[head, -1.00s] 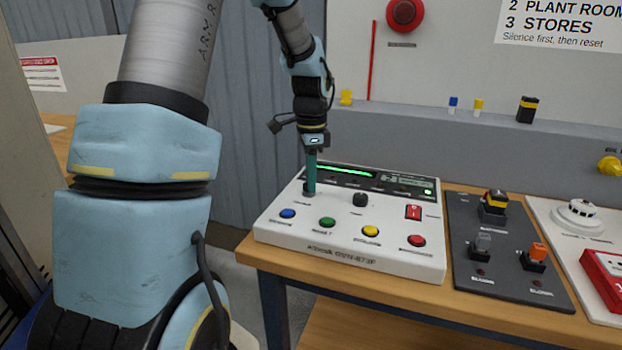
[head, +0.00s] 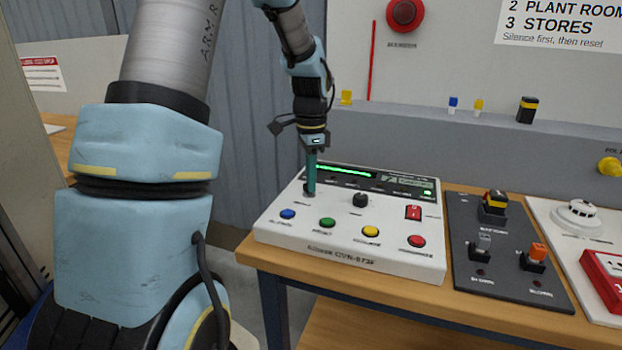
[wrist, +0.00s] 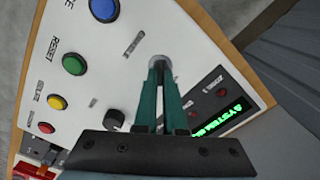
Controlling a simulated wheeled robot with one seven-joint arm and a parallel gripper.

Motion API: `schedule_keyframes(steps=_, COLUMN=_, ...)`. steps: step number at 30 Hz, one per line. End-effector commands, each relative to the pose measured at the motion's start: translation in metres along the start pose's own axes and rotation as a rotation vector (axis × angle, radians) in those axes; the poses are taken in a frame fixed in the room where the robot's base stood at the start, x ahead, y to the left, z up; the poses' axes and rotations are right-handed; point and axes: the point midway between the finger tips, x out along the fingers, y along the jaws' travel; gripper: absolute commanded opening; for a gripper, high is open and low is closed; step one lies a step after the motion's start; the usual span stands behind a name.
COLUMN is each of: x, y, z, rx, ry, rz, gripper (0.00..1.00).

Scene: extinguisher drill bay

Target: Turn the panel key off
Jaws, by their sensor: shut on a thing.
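The white alarm panel (head: 340,262) sits on the wooden bench, with a green lit display (head: 345,170). My gripper (head: 311,188) points down over the panel's back left, its teal fingers shut on the panel key (head: 309,194). In the wrist view my fingertips (wrist: 160,68) close around the round grey key switch (wrist: 159,61). The key itself is mostly hidden by the fingers, so its angle cannot be told. A black knob (head: 360,199) stands to the right of the key.
Blue (head: 288,213), green (head: 327,222), yellow (head: 370,231) and red (head: 416,241) buttons line the panel's front. A red rocker switch (head: 413,212) is at its right. A dark switch board (head: 510,284) and a white detector board (head: 545,215) lie further right.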

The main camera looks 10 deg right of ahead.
Motion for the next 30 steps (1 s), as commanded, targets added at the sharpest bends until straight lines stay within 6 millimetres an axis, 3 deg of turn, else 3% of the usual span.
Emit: schedule_keyframes(steps=30, x=-0.0004, y=-0.0037, z=0.0007, rx=-0.841, ry=0.001, rz=-0.001, gripper=0.0)
